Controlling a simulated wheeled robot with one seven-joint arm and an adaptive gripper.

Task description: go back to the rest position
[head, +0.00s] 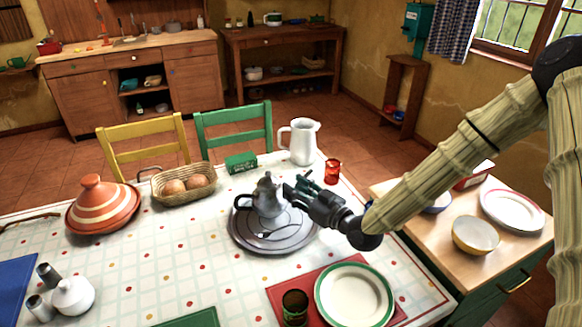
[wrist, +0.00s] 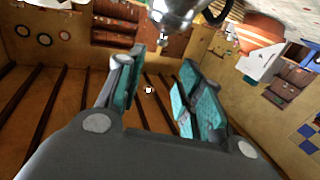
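My gripper (head: 300,188) is at the right side of a grey metal teapot (head: 266,200) in the head view, very close to it. In the wrist view my gripper (wrist: 160,85) has its teal-padded fingers apart with nothing between them. The teapot also shows at the top of the wrist view (wrist: 176,14), beyond the fingertips. It stands upright on a round grey tray (head: 246,240) on the table. Whether a finger touches the teapot I cannot tell. My arm reaches in from the right.
A white pitcher (head: 303,143) and red glass (head: 332,172) stand behind my gripper. A dark cup (head: 294,306) and green-rimmed plate (head: 353,295) are in front. A bread basket (head: 184,195) and tagine (head: 101,208) are left. A side cabinet with bowls (head: 475,236) lies right, below my arm.

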